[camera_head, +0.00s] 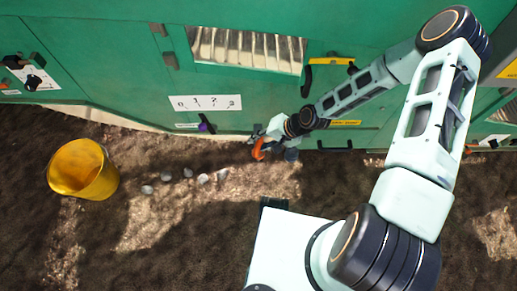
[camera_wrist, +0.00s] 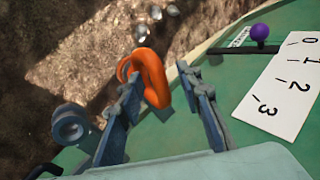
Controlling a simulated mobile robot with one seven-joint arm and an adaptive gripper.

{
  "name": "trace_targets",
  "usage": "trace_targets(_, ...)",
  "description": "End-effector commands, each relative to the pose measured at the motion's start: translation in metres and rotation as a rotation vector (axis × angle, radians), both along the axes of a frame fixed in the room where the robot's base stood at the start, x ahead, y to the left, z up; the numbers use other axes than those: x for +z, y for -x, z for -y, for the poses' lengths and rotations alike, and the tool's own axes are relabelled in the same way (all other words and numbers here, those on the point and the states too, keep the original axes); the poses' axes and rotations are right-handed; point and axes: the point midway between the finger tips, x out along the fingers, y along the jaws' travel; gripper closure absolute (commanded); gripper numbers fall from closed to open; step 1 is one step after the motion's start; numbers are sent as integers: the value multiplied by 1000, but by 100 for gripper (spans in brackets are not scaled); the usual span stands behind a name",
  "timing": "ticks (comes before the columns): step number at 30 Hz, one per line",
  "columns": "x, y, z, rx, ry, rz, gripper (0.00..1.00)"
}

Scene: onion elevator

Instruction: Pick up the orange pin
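The orange pin (camera_head: 258,149) shows in the head view at the lower edge of the green machine, beside my gripper (camera_head: 265,136). In the wrist view the curved orange pin (camera_wrist: 150,72) lies between the fingertips of my gripper (camera_wrist: 158,80), closer to the left finger. The fingers are spread apart, with a gap between the pin and the right finger. I cannot tell whether the left finger touches the pin. The pin's lower end is not clearly visible.
The green machine (camera_head: 110,60) fills the back, with a white number plate (camera_head: 204,102) and a purple knob (camera_head: 206,124). A yellow bucket (camera_head: 83,170) stands on the soil at left. Several pale onions (camera_head: 187,173) lie on the ground. A grey-blue cylindrical part (camera_wrist: 69,125) sits left of the fingers.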

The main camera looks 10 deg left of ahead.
Motion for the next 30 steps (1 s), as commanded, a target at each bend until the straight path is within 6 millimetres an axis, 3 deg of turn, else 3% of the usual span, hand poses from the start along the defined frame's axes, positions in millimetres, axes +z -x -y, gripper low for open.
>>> trace_targets(3, -12, 0, -6, 0, 1, -1, 67)
trace_targets(11, -12, 0, -7, -2, 1, 0, 67)
trace_targets(20, -12, 0, -7, -2, 1, -1, 100)
trace_targets(30, -11, -1, -7, -1, 1, 0, 100)
